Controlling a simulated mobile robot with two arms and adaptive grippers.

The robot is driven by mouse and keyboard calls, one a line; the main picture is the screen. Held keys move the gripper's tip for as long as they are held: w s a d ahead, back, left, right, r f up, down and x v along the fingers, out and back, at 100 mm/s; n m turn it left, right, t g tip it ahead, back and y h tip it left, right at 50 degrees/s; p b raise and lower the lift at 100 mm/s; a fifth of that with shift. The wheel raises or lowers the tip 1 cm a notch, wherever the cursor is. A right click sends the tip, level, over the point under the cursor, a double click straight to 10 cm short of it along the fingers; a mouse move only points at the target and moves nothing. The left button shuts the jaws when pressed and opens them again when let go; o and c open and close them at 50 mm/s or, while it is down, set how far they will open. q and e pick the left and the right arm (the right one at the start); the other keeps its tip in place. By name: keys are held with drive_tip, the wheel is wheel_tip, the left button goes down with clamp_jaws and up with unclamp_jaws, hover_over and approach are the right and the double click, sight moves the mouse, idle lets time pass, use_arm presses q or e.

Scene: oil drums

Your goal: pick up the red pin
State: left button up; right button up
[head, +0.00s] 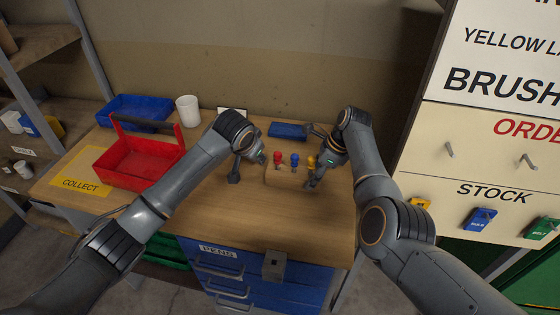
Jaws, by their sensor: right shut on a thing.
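The red pin (277,156) stands upright at the left end of a row in a wooden block (286,179) on the workbench. A blue pin (294,160) and a yellow pin (311,162) stand to its right in the same block. My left gripper (248,168) is just left of the block and the red pin, its fingers apart with nothing seen between them. My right gripper (314,160) is at the block's right end, with one finger behind and one in front, shut on the block. Its exact contact is partly hidden by the gripper itself.
A blue bin (138,108), a white cup (188,109) and a blue tray (288,130) are toward the back. The workbench (240,218) is clear in front of the block.

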sight(278, 158)
use_arm(q)
wheel_tip(278, 158, down, 2)
drive_tip(key=shift+a+f+n+t+y, duration=0.1)
drive_tip(key=shift+n+t+y, duration=0.65)
drive_tip(key=shift+n, duration=0.25)
drive_tip(key=shift+s+f+n+t+y, duration=0.15)
drive_tip(key=shift+f+n+t+y, duration=0.15)
drive_tip(key=shift+n+t, duration=0.25)
drive_tip(key=shift+s+n+t+y, duration=0.4)
drive_tip(key=shift+n+t+y, duration=0.25)
drive_tip(key=shift+n+t, duration=0.15)
drive_tip(key=s+n+t, duration=0.1)
drive_tip(key=s+d+r+t+y, duration=0.1)
drive_tip(key=s+d+n+t, duration=0.1)
drive_tip(key=s, duration=0.1)
drive_tip(key=shift+r+n+t+y, duration=0.2)
drive_tip(key=shift+n+t+y, duration=0.1)
drive_tip(key=shift+n, duration=0.05)
drive_tip(key=s+d+t+h, duration=0.1)
drive_tip(key=s+d+t, duration=0.2)
drive_tip(key=s+d, duration=0.45)
drive_tip(key=shift+n, duration=0.3)
drive_tip(key=w, duration=0.3)
drive_tip(key=w+a, duration=0.1)
drive_tip(key=w, duration=0.3)
drive_tip(key=w+a, duration=0.1)
drive_tip(key=w, duration=0.3)
drive_tip(key=shift+w+a+r, duration=0.1)
drive_tip(key=shift+a+r, duration=0.15)
clamp_jaws()
